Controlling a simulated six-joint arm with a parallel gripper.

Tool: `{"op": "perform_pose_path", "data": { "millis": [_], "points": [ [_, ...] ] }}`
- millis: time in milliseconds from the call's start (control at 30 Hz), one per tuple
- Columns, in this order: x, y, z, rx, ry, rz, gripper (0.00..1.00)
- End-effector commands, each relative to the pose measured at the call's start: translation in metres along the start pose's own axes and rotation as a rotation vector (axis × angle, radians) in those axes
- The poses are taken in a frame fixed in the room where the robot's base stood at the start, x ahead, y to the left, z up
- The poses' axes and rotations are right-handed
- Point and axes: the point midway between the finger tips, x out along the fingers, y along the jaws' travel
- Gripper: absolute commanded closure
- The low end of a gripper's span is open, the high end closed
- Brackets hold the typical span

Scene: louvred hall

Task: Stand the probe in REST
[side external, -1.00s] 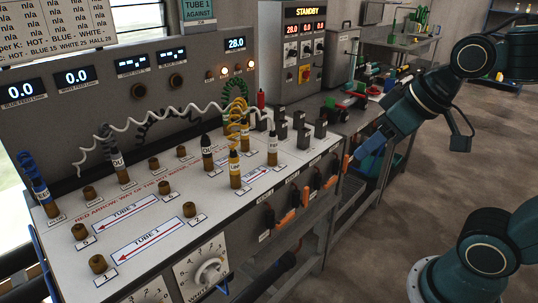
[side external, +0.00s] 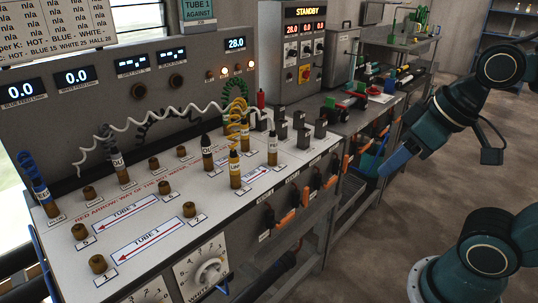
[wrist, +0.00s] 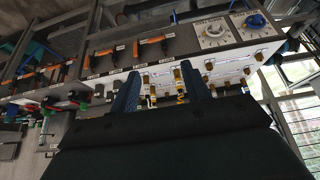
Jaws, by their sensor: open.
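Several upright probes stand in brown sockets on the sloping white panel (side external: 160,243): a blue one (side external: 41,196) at far left, a dark-topped one with a white band (side external: 120,166), a black-topped one (side external: 207,152), a yellow one (side external: 235,167) and a white one (side external: 272,150). Their lettering is too small to read surely, and I cannot tell which socket is REST. My gripper (side external: 390,165) is empty, right of the panel and apart from every probe. In the wrist view its two blue fingers (wrist: 159,90) are spread, with the yellow probe (wrist: 180,86) visible beyond.
Coiled cords, including a white one (side external: 165,117), run above the panel. Several dark blocks (side external: 302,127) stand at its right end. Orange handles (side external: 287,221) project from the front face. Empty sockets (side external: 189,209) stand among the probes. The floor (side external: 390,230) to the right is clear.

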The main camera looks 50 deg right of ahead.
Motion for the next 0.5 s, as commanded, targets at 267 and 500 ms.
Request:
{"op": "perform_pose_path", "data": {
  "millis": [267, 500],
  "points": [
    [-0.014, 0.000, -0.009, 0.000, 0.003, 0.000, 0.53],
    [-0.041, 0.000, -0.023, 0.000, 0.004, 0.000, 0.53]
  ]
}}
